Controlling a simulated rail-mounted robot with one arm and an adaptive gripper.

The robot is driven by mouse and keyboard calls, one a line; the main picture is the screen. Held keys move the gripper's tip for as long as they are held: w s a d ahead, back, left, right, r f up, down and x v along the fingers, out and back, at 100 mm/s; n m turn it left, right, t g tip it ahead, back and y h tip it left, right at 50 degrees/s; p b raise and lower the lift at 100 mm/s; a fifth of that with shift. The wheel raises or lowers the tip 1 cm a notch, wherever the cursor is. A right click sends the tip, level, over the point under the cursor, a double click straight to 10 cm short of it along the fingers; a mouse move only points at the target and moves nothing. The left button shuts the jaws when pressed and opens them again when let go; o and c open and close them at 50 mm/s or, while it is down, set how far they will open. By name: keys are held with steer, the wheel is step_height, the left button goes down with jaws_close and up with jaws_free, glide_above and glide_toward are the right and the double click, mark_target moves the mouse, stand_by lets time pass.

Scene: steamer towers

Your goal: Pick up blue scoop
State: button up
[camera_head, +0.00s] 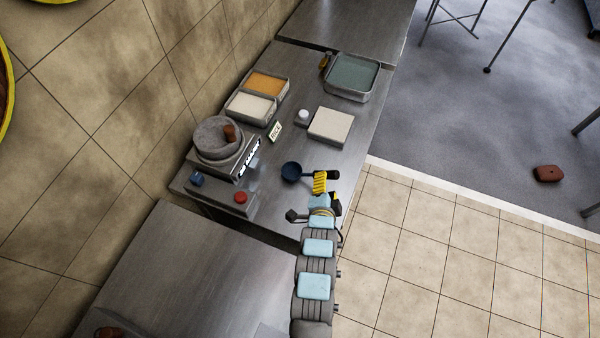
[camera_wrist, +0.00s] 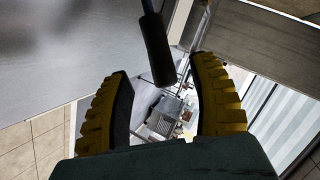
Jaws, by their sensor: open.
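The blue scoop (camera_head: 291,171) has a dark blue round bowl over the steel counter, with its handle running right toward my gripper. My gripper (camera_head: 321,182) is at the handle end, near the counter's right edge. In the wrist view the two yellow ribbed fingers (camera_wrist: 163,66) are apart, with the scoop's dark handle (camera_wrist: 158,48) coming down from the top into the gap between them. The handle shows space on both sides, so the fingers do not look closed on it. The scoop's bowl is out of the wrist view.
The steel counter (camera_head: 300,205) holds a scale with a grey bowl (camera_head: 212,148) and a red button (camera_head: 240,197) at left. Behind are an orange-filled tray (camera_head: 267,84), a white-filled tray (camera_head: 252,107), a pale block (camera_head: 331,126) and a green-filled pan (camera_head: 354,75). Tiled floor lies right.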

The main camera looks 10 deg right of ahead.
steer(key=shift+a+p+x, duration=0.15)
steer(key=shift+p+x, duration=0.1)
steer(key=shift+x, duration=1.3)
steer(key=shift+a+p+x, duration=0.15)
steer(key=shift+p+x, duration=0.1)
steer(key=shift+x, duration=1.35)
steer(key=shift+f, duration=0.1)
steer(key=shift+c, duration=0.3)
jaws_close()
